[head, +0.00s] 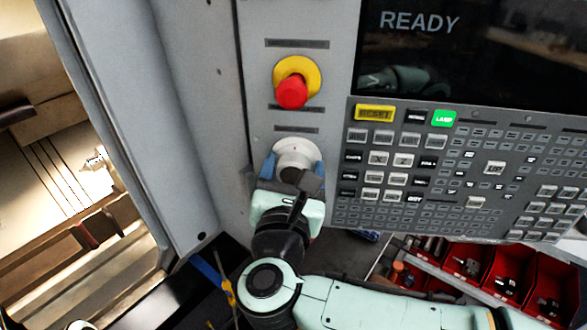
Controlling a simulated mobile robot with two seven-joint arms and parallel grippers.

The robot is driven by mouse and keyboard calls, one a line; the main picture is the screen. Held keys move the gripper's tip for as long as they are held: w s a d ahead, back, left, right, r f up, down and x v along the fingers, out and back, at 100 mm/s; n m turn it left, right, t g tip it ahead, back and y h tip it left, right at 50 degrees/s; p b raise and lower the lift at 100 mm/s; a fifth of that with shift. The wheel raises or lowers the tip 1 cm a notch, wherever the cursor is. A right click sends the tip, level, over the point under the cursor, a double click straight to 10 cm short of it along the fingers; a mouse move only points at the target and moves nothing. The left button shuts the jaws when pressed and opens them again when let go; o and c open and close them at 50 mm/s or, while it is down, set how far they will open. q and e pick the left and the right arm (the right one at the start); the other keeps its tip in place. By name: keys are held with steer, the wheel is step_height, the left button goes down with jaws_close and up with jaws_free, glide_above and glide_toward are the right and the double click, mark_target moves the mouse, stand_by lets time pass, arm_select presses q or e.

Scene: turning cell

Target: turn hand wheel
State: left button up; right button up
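The hand wheel (297,154) is a pale grey round dial on the grey machine panel, below the red emergency stop button. My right gripper (293,168) comes up from below, its blue-padded fingers on the left and right sides of the wheel. The fingers appear to be shut on the wheel's rim. The lower part of the wheel is hidden by the gripper. My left gripper is not in view.
The red emergency stop button (292,92) on its yellow base sits just above the wheel. A keypad (455,165) and a screen (470,45) reading READY are to the right. Red bins (510,275) stand lower right. The machine's interior (60,170) shows at left.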

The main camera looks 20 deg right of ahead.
steer(key=shift+b, duration=0.3)
steer(key=n+b, duration=0.3)
steer(key=shift+f+n, duration=0.1)
steer(key=shift+n, duration=0.2)
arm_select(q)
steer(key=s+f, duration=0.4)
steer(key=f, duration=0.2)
arm_select(e)
steer(key=n+b, duration=0.1)
steer(key=n, duration=0.1)
steer(key=shift+n, duration=0.3)
steer(key=n, duration=0.3)
steer(key=shift+r+n, duration=0.2)
steer(key=shift+n, duration=0.1)
steer(key=n+p, duration=0.1)
steer(key=n, duration=0.4)
steer(key=n+p, duration=0.2)
steer(key=n, duration=0.3)
steer(key=shift+n, duration=0.4)
steer(key=n+p, duration=0.2)
steer(key=n, duration=0.4)
steer(key=shift+h, duration=0.3)
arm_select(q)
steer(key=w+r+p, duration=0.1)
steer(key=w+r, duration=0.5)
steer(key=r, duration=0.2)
arm_select(e)
steer(key=shift+f+n, duration=0.15)
steer(key=shift+n, duration=2.45)
